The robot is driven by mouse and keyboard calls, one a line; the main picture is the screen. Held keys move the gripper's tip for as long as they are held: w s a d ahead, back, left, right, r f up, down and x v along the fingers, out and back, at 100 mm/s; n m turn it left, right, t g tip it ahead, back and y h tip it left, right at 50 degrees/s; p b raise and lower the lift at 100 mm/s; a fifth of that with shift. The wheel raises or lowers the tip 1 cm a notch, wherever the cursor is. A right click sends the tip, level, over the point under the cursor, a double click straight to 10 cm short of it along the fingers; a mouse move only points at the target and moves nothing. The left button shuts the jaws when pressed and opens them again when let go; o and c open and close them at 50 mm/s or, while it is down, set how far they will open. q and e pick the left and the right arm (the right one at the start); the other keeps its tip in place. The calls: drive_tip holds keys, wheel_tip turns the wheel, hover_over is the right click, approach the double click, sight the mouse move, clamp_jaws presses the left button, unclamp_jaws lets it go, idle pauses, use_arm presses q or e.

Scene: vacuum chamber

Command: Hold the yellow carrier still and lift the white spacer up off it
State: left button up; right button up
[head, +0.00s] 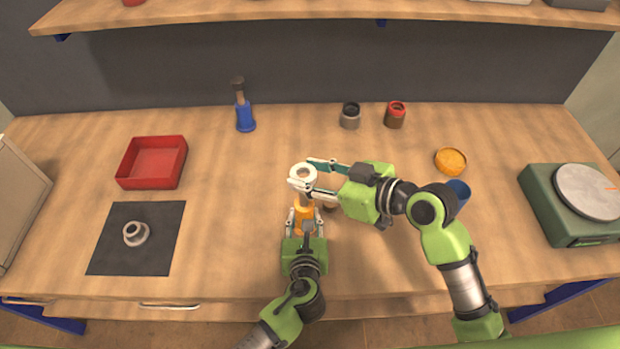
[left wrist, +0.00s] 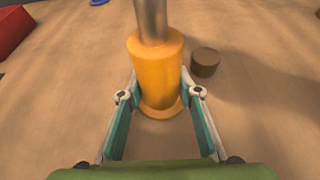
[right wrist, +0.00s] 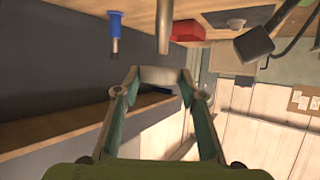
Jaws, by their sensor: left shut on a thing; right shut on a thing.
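The yellow carrier (head: 304,219) stands upright on the table, with a grey metal pin rising from its top; the left wrist view shows both carrier (left wrist: 157,72) and pin (left wrist: 151,18). My left gripper (head: 303,225) is shut around the carrier's lower body. The white spacer (head: 303,174) is a ring held by my right gripper (head: 310,178), shut on it above the carrier. In the right wrist view the spacer (right wrist: 160,76) sits between the fingertips. There a gap shows between it and the pin's free end (right wrist: 163,40). The spacer is outside the left wrist view.
A small brown cylinder (left wrist: 205,62) stands just right of the carrier. A red tray (head: 153,163), a dark mat (head: 105,255) with a grey ring part (head: 136,233), and a blue-handled tool (head: 245,117) are left. A green scale (head: 570,220) is far right. The table's middle left is clear.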

use_arm(q)
drive_tip(key=shift+f, duration=0.1)
use_arm(e)
drive_tip(key=shift+r, duration=0.25)
use_arm(q)
drive_tip(key=o, duration=1.1)
drive_tip(key=v, duration=1.2)
